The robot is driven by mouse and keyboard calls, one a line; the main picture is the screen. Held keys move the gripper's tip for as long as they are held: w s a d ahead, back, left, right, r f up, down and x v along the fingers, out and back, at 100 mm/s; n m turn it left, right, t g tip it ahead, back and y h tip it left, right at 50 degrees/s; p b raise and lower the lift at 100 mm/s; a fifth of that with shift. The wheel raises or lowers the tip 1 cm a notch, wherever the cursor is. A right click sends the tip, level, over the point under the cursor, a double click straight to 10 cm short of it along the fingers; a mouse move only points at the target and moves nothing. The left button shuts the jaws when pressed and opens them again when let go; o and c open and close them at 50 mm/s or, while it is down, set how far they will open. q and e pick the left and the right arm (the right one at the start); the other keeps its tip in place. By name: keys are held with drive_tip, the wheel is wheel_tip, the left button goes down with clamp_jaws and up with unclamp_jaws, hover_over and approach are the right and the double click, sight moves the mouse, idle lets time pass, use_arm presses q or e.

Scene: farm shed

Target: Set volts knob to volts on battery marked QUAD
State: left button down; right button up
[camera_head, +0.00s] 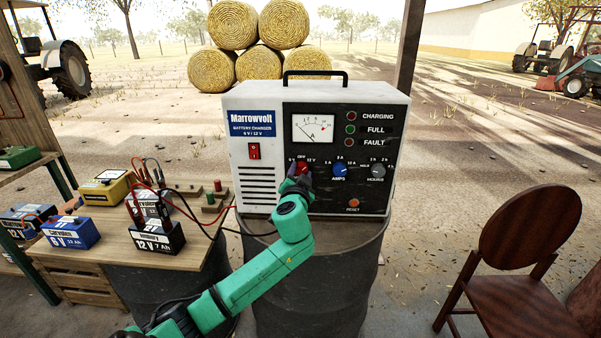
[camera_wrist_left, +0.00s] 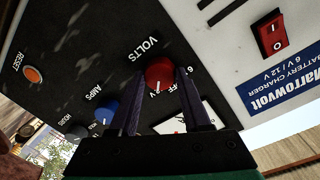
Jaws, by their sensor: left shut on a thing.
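The battery charger (camera_head: 268,120) stands on a dark barrel. Its red volts knob (camera_head: 302,167) sits on the black panel below the meter, with 6, OFF and 12 V marks around it. My left gripper (camera_head: 298,181) is shut on this knob. In the left wrist view the red knob (camera_wrist_left: 159,74) sits between its two dark fingers, and the panel appears upside down. I cannot clearly tell which mark the knob's pointer faces. The front black battery (camera_head: 156,240) reads 12 V 7 Ah; a blue battery (camera_head: 72,233) reads 6 V. No QUAD label is legible. My right gripper is out of view.
The blue amps knob (camera_head: 339,169) and grey hours knob (camera_head: 377,170) are right of the volts knob; an orange reset button (camera_head: 354,203) is below. Red and black cables run beside my arm to the wooden battery table (camera_head: 110,258). A chair (camera_head: 515,270) stands at right.

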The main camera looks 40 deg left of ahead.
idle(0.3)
use_arm(q)
drive_tip(key=shift+c, duration=1.8)
unclamp_jaws()
drive_tip(key=shift+d, duration=0.1)
drive_tip(key=b+v, duration=0.3)
drive_tip(key=v, duration=1.1)
drive_tip(key=shift+s, duration=0.3)
drive_tip(key=shift+d+f, duration=0.1)
drive_tip(key=shift+f, duration=0.05)
